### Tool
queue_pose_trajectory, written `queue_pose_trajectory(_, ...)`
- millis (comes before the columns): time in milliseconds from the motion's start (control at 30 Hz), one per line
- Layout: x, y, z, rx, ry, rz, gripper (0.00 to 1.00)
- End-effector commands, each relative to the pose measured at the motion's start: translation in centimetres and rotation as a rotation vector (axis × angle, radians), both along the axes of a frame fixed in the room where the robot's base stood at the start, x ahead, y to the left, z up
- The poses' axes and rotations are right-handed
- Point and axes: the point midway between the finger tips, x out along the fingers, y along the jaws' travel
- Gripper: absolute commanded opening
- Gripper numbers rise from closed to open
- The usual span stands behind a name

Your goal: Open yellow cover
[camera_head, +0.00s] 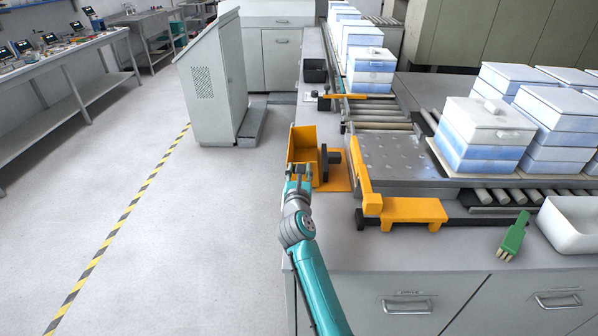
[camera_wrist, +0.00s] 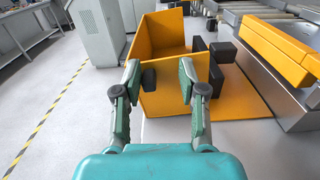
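The yellow cover (camera_head: 302,143) is an orange-yellow, box-like part with upright walls at the left edge of the workbench. In the wrist view, the yellow cover (camera_wrist: 162,36) fills the upper middle, with a hollow between its walls. A small black knob (camera_wrist: 149,78) sticks out from its near face. My gripper (camera_head: 299,168) is just in front of the cover. In the wrist view my gripper (camera_wrist: 160,68) is open, with the knob showing between its fingers, closer to the left one. I cannot tell whether a finger touches the cover.
A flat orange plate (camera_head: 333,177) with black blocks lies right of the cover. An orange bar (camera_head: 361,170) and low orange stand (camera_head: 414,209) are farther right. A green brush (camera_head: 513,238) and stacked white-blue boxes (camera_head: 487,130) occupy the right. The floor (camera_head: 190,240) at left is clear.

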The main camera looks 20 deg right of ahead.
Motion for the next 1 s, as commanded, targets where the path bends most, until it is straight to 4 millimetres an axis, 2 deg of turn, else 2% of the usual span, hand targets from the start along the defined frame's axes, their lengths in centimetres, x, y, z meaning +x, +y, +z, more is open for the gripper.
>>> queue_pose_trajectory(167,-1.7,0.6,-0.1,-0.001,0.001,0.000,0.40)
queue_pose_trajectory(600,-9.5,3.1,-0.2,0.000,0.002,0.001,0.40)
queue_pose_trajectory(800,-11.1,3.6,-0.2,0.000,0.002,0.001,0.40)
queue_pose_trajectory(1000,-11.3,3.7,-0.1,0.001,0.002,0.000,0.40)
